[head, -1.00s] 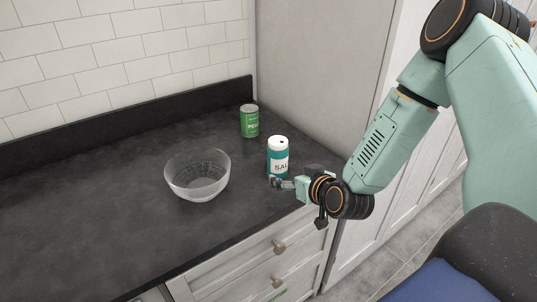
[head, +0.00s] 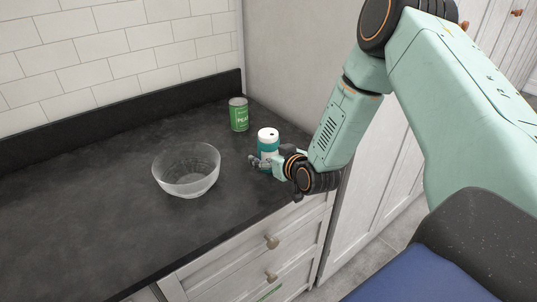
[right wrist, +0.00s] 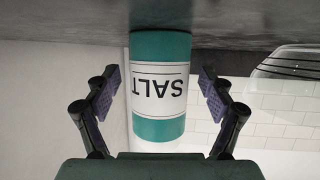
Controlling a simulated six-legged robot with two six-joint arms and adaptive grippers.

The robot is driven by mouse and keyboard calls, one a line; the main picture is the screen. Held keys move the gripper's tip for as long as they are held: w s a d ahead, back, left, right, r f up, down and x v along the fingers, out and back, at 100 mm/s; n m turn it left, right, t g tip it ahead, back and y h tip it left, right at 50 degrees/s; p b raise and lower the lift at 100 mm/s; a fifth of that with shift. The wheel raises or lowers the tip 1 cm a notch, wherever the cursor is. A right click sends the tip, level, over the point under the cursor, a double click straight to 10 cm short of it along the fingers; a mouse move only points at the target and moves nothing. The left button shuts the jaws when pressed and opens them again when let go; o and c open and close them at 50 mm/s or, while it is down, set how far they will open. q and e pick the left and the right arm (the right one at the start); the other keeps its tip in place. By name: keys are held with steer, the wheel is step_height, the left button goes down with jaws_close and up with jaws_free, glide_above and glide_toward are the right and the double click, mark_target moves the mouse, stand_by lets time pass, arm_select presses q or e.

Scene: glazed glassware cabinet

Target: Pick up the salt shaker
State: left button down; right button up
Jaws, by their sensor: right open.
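The salt shaker (head: 267,140) is a teal cylinder with a white top and a white label, upright on the dark counter. In the head view my right gripper (head: 258,162) is in front of its lower part and hides some of it. In the right wrist view the salt shaker (right wrist: 159,88) appears upside down, with its "SALT" label facing the camera. The right gripper (right wrist: 159,88) is open, with one finger on each side of the shaker and a visible gap at both sides. My left gripper is not in view.
A clear glass bowl (head: 187,182) stands left of the shaker on the counter (head: 90,215). A green can (head: 238,114) stands behind the shaker. A tall pale cabinet side (head: 290,70) rises at the right. The left of the counter is clear.

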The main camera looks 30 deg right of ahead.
mark_target(269, 133)
steer(key=shift+w+a, duration=0.1)
steer(key=shift+w, duration=0.05)
steer(key=shift+w+f, duration=0.1)
steer(key=shift+w, duration=0.05)
steer(key=shift+d+f, duration=0.15)
steer(key=shift+d, duration=0.05)
steer(key=shift+c, duration=1.3)
steer(key=shift+a+r, duration=0.15)
steer(key=shift+r, duration=0.05)
steer(key=c, duration=0.4)
steer(key=shift+f, duration=0.1)
steer(key=c, duration=0.7)
steer(key=shift+r+p, duration=0.9)
steer(key=shift+r, duration=4.05)
